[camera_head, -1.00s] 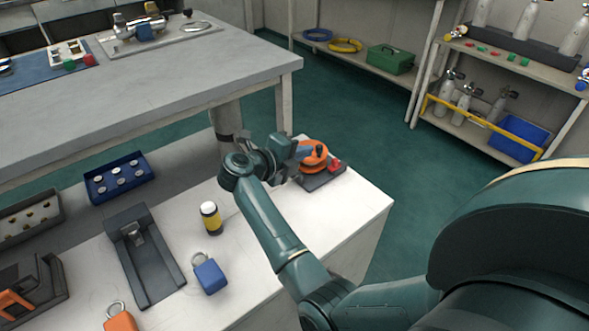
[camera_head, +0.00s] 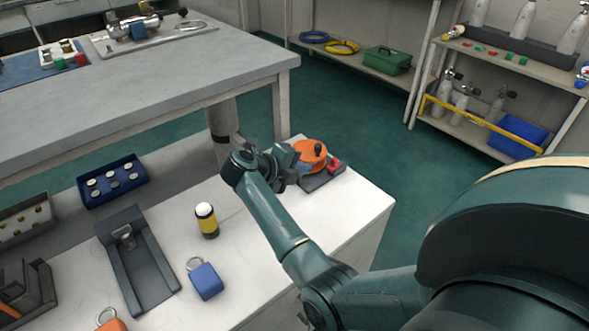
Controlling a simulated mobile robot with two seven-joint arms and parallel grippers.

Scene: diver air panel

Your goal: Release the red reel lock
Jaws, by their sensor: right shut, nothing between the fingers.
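An orange reel (camera_head: 310,153) with a black knob stands on a dark base plate (camera_head: 318,181) near the far right corner of the white bench. The red reel lock (camera_head: 334,164) is the small red piece at the right side of the reel. My right gripper (camera_head: 297,160) is shut and empty. It is at the left side of the reel, partly hidden by its own wrist, and I cannot tell whether it touches the reel. My left gripper is out of view.
A yellow and black cylinder (camera_head: 206,220), a blue padlock (camera_head: 206,282) and a dark grey holder (camera_head: 150,270) are on the white bench (camera_head: 345,215). A blue tray (camera_head: 140,175) of discs lies behind. The grey table (camera_head: 150,85) overhangs at the back left.

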